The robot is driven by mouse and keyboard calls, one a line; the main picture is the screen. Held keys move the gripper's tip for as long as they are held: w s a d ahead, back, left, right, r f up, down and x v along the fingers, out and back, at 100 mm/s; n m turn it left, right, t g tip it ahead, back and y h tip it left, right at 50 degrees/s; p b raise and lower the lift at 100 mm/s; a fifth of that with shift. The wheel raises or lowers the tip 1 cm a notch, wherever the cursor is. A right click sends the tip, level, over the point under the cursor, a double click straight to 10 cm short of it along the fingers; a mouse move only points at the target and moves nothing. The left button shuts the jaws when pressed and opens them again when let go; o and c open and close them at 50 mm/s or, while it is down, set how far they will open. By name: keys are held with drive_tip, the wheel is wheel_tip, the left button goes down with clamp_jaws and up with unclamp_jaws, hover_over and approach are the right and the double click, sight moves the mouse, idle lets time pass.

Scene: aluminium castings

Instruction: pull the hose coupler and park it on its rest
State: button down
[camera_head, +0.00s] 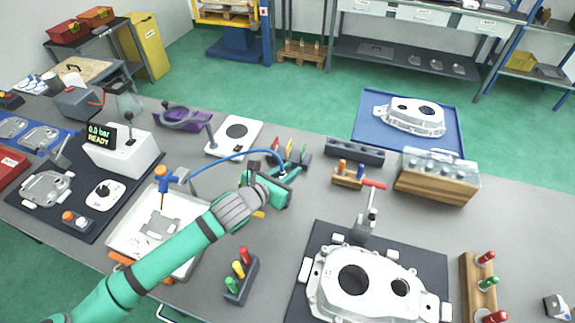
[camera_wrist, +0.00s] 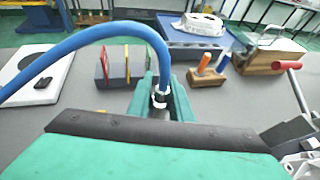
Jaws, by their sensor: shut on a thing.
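The hose coupler (camera_wrist: 160,97) is a small metallic fitting at the end of a blue hose (camera_wrist: 88,42). In the wrist view it stands upright between the green fingers of my gripper (camera_wrist: 161,102), which is shut on it. In the head view my gripper (camera_head: 284,172) is near the middle of the table, and the coupler is mostly hidden there. I cannot tell which item is the coupler's rest.
A dark holder with coloured handles (camera_wrist: 113,70) stands close behind my gripper. A wooden block with orange and blue plugs (camera_head: 348,179) is to the right. A red-handled clamp (camera_head: 369,208) stands by a large casting (camera_head: 345,280). Another casting (camera_head: 410,115) lies on a blue tray.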

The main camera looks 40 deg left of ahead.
drive_tip(key=shift+f, duration=0.95)
drive_tip(key=shift+s+f, duration=0.1)
drive_tip(key=shift+f, duration=0.3)
drive_tip(key=shift+w, duration=0.2)
drive_tip(key=shift+s, duration=0.15)
drive_tip(key=shift+s, duration=0.1)
idle(0.4)
drive_tip(key=shift+a, duration=0.1)
drive_tip(key=shift+w+f, duration=0.2)
drive_tip(key=shift+f, duration=0.8)
idle(0.4)
drive_tip(key=shift+f, duration=0.1)
